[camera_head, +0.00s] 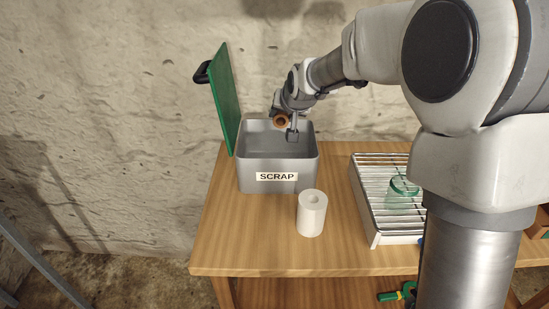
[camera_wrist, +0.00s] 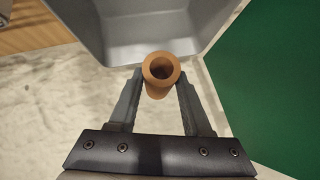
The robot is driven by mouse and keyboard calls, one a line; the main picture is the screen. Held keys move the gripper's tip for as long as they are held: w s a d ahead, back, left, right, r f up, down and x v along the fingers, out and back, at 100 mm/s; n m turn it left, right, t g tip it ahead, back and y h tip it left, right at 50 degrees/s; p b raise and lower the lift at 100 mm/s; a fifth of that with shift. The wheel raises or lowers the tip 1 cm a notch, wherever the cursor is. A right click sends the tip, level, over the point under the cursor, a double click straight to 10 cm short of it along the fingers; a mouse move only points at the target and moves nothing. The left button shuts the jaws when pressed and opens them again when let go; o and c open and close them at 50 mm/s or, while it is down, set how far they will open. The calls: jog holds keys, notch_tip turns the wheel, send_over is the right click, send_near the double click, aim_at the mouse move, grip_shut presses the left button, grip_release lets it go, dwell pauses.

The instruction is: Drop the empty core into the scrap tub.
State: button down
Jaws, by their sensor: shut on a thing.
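The empty core, a brown hollow tube (camera_wrist: 160,72), is held between the fingers of my gripper (camera_wrist: 158,82) in the wrist view. In the head view the core (camera_head: 281,120) shows as a brown ring at my gripper (camera_head: 287,126), above the back of the scrap tub. The scrap tub (camera_head: 277,180) is a grey open box labelled SCRAP, standing on the left of the wooden table. Its inside looks empty where I see it. In the wrist view the grey tub (camera_wrist: 140,25) lies beyond the core.
A green lid (camera_head: 223,100) with a black handle stands upright at the tub's left; it also fills the right of the wrist view (camera_wrist: 270,80). A white paper roll (camera_head: 312,215) stands in front of the tub. A wire rack (camera_head: 372,200) with a green glass jar (camera_head: 402,190) is at right.

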jog(key=shift+w+a+f, duration=0.1)
jog(key=shift+w+f, duration=0.05)
jog(key=shift+w, duration=0.05)
notch_tip(320, 180, down, 6)
jog(key=b, duration=0.4)
jog(key=shift+s, duration=0.1)
jog(key=shift+r, duration=0.2)
jog(key=shift+c, duration=1.3)
grip_release()
jog(key=p+v, duration=0.2)
jog(key=v, duration=1.5)
jog(key=shift+s+p, duration=0.2)
jog(key=shift+p, duration=0.2)
